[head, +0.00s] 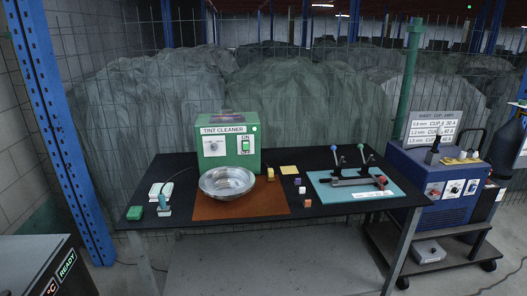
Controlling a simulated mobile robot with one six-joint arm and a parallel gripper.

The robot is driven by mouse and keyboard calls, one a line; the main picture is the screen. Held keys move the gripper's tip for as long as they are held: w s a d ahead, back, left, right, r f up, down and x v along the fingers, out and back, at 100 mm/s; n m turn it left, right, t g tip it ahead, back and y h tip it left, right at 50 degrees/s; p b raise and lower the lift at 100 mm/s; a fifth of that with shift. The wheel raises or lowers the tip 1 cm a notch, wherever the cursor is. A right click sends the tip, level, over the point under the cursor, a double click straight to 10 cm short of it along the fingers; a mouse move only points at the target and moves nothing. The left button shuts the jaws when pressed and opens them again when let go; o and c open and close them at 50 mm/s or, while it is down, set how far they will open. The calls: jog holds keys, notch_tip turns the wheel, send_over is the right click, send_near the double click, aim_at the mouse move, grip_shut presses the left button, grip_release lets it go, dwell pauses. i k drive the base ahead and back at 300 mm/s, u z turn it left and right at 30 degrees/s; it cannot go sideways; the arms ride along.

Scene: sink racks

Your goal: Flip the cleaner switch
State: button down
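The tint cleaner (228,160) is a green box with a white "TINT CLEANER" label, at the back left of the black table. Its switch (245,146) is a small green rocker on the right of its front face, marked ON above and a word that seems to be OFF below. I cannot tell which way the rocker is tipped. A small round light (254,129) sits at the top right of the face, and a dial plate (214,147) is left of the switch. My gripper is not in view.
A metal bowl (228,182) stands on a brown mat (265,202) in front of the cleaner. Small blocks lie right of it. A blue welder cart (440,195) stands beyond. A green sponge (136,212) lies front left.

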aim_at(245, 144)
jog(key=z, duration=0.2)
jog(key=k, duration=0.6)
jog(key=u, duration=1.25)
jog(key=i, duration=1.4)
jog(key=z, duration=0.05)
